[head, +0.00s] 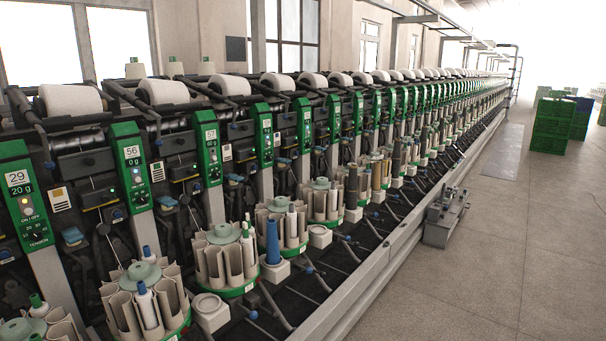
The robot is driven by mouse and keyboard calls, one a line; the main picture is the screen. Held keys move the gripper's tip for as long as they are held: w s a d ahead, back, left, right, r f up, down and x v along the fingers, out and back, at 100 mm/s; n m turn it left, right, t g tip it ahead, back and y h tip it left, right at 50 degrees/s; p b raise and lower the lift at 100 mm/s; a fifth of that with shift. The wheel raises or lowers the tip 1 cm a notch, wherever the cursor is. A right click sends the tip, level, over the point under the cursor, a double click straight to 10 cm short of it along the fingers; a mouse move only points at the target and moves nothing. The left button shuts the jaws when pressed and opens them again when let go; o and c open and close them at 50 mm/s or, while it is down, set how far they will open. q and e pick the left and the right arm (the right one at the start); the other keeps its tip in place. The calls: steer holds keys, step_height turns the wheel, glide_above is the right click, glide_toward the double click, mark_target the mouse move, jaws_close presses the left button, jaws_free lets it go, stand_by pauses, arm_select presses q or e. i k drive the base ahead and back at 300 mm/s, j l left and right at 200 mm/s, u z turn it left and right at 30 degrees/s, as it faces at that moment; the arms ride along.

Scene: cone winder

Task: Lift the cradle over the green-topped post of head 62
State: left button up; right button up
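A long row of winding heads recedes to the right. Each has a post topped with a green control panel and a number plate. The nearest panel (25,200) reads 29 and the second panel (132,170) reads 56. The plates on the third panel (207,148) and fourth panel (264,135) are too small to read surely, so I cannot tell which is head 62. Dark cradle arms (122,96) run along the top beside white yarn packages (163,92), (229,85). Neither of my grippers is in view.
Round magazines with beige tubes (224,262) stand along the machine's front, with a blue bobbin (272,242) on a white block. A metal carriage (446,218) stands beside the rail (375,268). Green crates (551,125) stand far right. The aisle floor (510,240) is mostly clear.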

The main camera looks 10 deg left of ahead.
mark_target(263, 88)
steer(key=i+l+u, duration=0.5)
steer(key=l+u, duration=0.25)
steer(key=i+l+u, duration=0.25)
steer(key=l, duration=0.2)
steer(key=k, duration=0.1)
